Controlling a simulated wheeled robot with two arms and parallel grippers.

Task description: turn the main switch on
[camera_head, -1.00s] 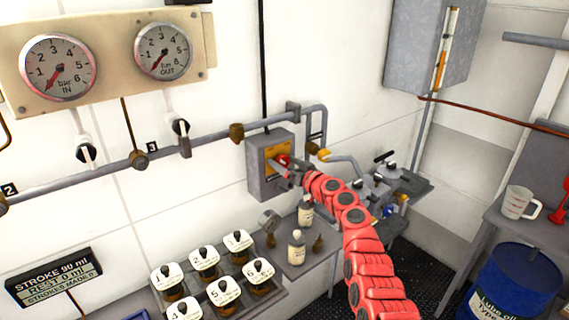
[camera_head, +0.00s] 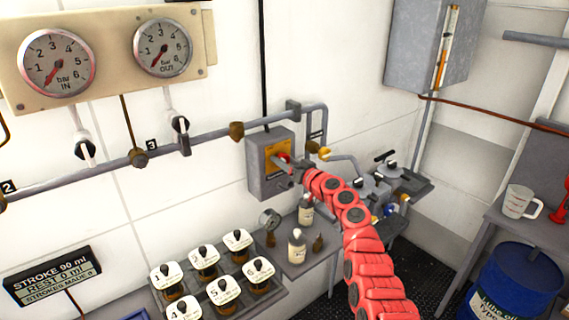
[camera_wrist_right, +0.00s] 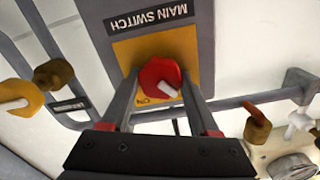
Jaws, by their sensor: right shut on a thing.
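The main switch is a grey box (camera_head: 262,178) on the wall with an orange plate (camera_wrist_right: 188,45) and a red round knob (camera_wrist_right: 157,73). The "MAIN SWITCH" label (camera_wrist_right: 150,17) appears upside down in the right wrist view. A white mark on the knob points toward the lower right there, away from the "ON" lettering at the knob's lower left. My right gripper (camera_head: 285,160) is shut on the knob, one finger on each side, also seen in the right wrist view (camera_wrist_right: 160,88). My left gripper is not in view.
A grey pipe (camera_head: 60,181) with valves runs along the wall beside the box. Below stand bottles (camera_head: 297,247) and several white-capped jars (camera_head: 204,260). Two gauges (camera_head: 57,63) hang upper left. A blue drum (camera_head: 515,285) and white mug (camera_head: 519,202) are at right.

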